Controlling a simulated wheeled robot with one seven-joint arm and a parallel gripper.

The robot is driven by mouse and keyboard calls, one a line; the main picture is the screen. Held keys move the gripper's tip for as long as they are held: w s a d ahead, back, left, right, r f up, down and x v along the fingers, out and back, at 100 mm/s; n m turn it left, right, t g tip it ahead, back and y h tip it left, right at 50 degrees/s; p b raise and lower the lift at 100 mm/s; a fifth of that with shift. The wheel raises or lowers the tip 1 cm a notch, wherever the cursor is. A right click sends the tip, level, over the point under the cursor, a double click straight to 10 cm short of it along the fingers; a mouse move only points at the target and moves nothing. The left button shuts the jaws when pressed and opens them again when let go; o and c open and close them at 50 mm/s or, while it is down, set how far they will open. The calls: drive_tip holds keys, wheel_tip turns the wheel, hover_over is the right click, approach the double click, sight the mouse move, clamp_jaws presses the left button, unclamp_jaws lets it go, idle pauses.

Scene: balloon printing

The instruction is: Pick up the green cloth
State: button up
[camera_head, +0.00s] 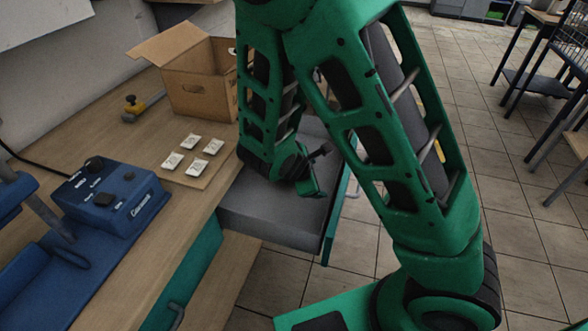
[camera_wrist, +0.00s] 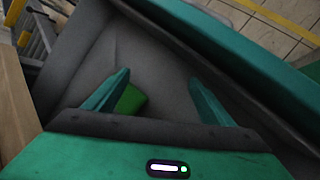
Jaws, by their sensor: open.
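The green cloth (camera_wrist: 131,100) lies on the grey floor of an open drawer (camera_wrist: 160,62) in the wrist view. It is a small bright green patch beside my left finger, partly hidden by that finger. My gripper (camera_wrist: 158,92) is open, its two green fingers spread apart above the drawer floor, with the cloth nearer the left one and bare drawer between. Whether a finger touches the cloth I cannot tell. In the head view my gripper (camera_head: 310,178) reaches down into the drawer (camera_head: 268,212); the cloth is not visible there.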

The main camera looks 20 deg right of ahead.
drive_tip(key=a+n+t, duration=0.1)
drive_tip(key=n, duration=0.1)
drive_tip(key=w+a+f+n+t+h, duration=0.1)
drive_tip(key=n, duration=0.1)
drive_tip(key=w+f+n, duration=0.1)
drive_tip(key=n, duration=0.1)
drive_tip(key=shift+w+a+t, duration=0.2)
drive_tip(key=shift+a+t, duration=0.2)
drive_tip(key=a+n+t, duration=0.1)
drive_tip(key=n, duration=0.1)
drive_tip(key=w+a+n+t, duration=0.1)
drive_tip(key=a+n, duration=0.1)
drive_tip(key=w+a+n+t, duration=0.1)
drive_tip(key=n, duration=0.2)
drive_tip(key=shift+w+a+r+t, duration=0.15)
drive_tip(key=shift+a+r+t, duration=0.1)
drive_tip(key=shift+a+t, duration=0.05)
drive_tip(key=shift+w+d+f, duration=0.2)
drive_tip(key=shift+w, duration=0.3)
drive_tip(key=x, duration=0.9)
drive_tip(key=shift+d+f, duration=0.2)
drive_tip(key=shift+d, duration=0.1)
drive_tip(key=shift+c, duration=0.4)
drive_tip(key=c, duration=1.1)
